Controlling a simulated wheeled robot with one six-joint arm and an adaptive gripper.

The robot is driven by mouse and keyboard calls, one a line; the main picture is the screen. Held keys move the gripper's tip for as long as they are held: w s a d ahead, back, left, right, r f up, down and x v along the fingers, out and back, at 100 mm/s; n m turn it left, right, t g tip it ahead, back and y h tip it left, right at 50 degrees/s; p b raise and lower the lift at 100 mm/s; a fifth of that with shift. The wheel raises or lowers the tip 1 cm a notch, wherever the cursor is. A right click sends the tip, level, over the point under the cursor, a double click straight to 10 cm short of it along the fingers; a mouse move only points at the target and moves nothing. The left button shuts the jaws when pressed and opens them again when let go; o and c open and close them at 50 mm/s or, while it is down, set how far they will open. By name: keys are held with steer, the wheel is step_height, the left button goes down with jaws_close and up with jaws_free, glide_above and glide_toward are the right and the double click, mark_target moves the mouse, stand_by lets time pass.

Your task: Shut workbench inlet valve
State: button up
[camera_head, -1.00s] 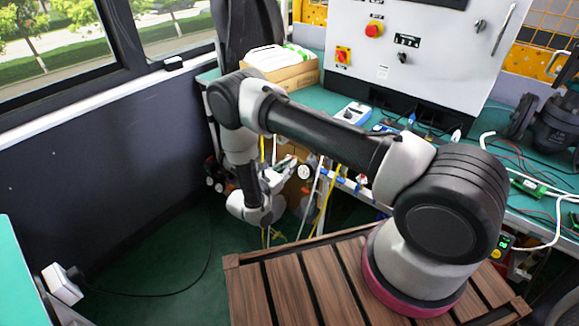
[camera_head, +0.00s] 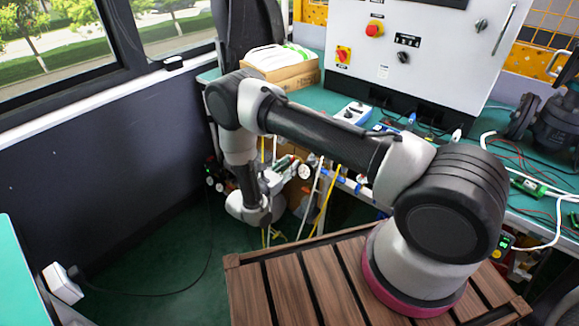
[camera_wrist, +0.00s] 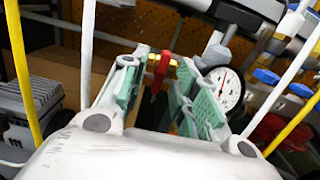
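In the wrist view, a small valve with a red handle (camera_wrist: 167,66) and a yellow part (camera_wrist: 152,64) shows beyond and between my fingertips. I cannot tell how deep the handle sits between the pads. The valve cannot be made out there.
A round white gauge (camera_wrist: 225,88) is close to the right finger. White and yellow tubes run on both sides, and blue caps (camera_wrist: 266,77) lie to the right. A grey ribbed unit (camera_wrist: 34,98) is at the left. The green workbench (camera_head: 340,85) carries a control cabinet (camera_head: 395,70).

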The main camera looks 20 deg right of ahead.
steer(key=v, duration=1.1)
steer(key=shift+s+a, duration=0.2)
steer(key=shift+a, duration=0.05)
steer(key=s+d+m+g+h, duration=0.1)
steer(key=s+d+m+g, duration=0.3)
steer(key=s+d+g, duration=0.25)
steer(key=s+d+r+m+y, duration=0.5)
steer(key=s+d+r+m, duration=0.1)
steer(key=r, duration=0.9)
steer(key=s+d+r+m+y, duration=0.5)
steer(key=s+d+r+m, duration=0.1)
steer(key=r, duration=0.9)
steer(key=s+d+r+m+y, duration=0.5)
steer(key=s+r+m, duration=0.3)
steer(key=r, duration=0.7)
steer(key=shift+d+m+y, duration=0.3)
steer(key=shift+d+m, duration=0.4)
steer(key=shift+d, duration=0.05)
